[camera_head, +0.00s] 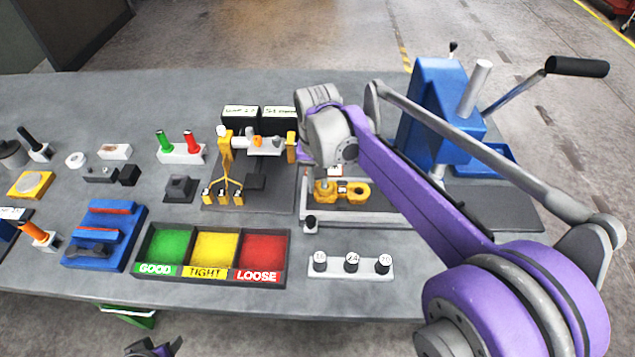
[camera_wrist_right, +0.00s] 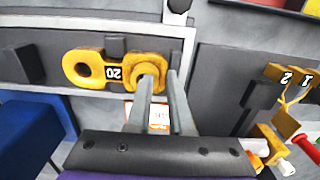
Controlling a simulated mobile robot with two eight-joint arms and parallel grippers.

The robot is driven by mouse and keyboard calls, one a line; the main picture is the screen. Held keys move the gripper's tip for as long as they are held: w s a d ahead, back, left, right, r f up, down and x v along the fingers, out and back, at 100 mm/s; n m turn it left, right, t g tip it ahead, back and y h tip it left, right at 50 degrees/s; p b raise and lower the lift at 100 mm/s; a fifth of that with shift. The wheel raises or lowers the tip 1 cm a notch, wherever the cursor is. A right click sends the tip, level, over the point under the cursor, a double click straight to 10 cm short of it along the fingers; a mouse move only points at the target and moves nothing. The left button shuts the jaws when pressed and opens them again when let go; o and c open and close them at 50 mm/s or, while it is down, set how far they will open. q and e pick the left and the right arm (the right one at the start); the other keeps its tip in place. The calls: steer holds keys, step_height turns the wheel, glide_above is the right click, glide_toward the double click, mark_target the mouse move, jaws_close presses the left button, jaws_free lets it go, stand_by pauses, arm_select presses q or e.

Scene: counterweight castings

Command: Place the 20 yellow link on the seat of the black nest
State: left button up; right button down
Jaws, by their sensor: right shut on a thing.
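The yellow link (camera_head: 355,190), marked 20 (camera_wrist_right: 85,68), lies in a grey-rimmed tray and has a ring at one end and a raised round boss at the other. My right gripper (camera_wrist_right: 160,83) is shut on the boss end; the link still appears low in the tray, and I cannot tell if it touches the floor. A black stepped block (camera_head: 180,187), which looks like the black nest, stands apart on the table to the left. My left gripper (camera_head: 152,348) shows only partly at the bottom edge, its jaws unclear.
A yellow gauge stand (camera_head: 226,160) is between the black block and the tray (camera_head: 365,218). A blue press (camera_head: 440,105) stands right. In front are a three-part bin (camera_head: 190,273) marked GOOD, TIGHT and LOOSE and a strip of numbered black pegs (camera_head: 335,270).

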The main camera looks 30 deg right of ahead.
steer(key=shift+f, duration=0.25)
steer(key=c, duration=0.8)
jaws_free()
steer(key=shift+s+f, duration=0.1)
steer(key=shift+s, duration=0.1)
steer(key=shift+r, duration=0.3)
step_height(320, 180, up, 12)
steer(key=shift+w+p, duration=0.15)
steer(key=shift+p, duration=0.3)
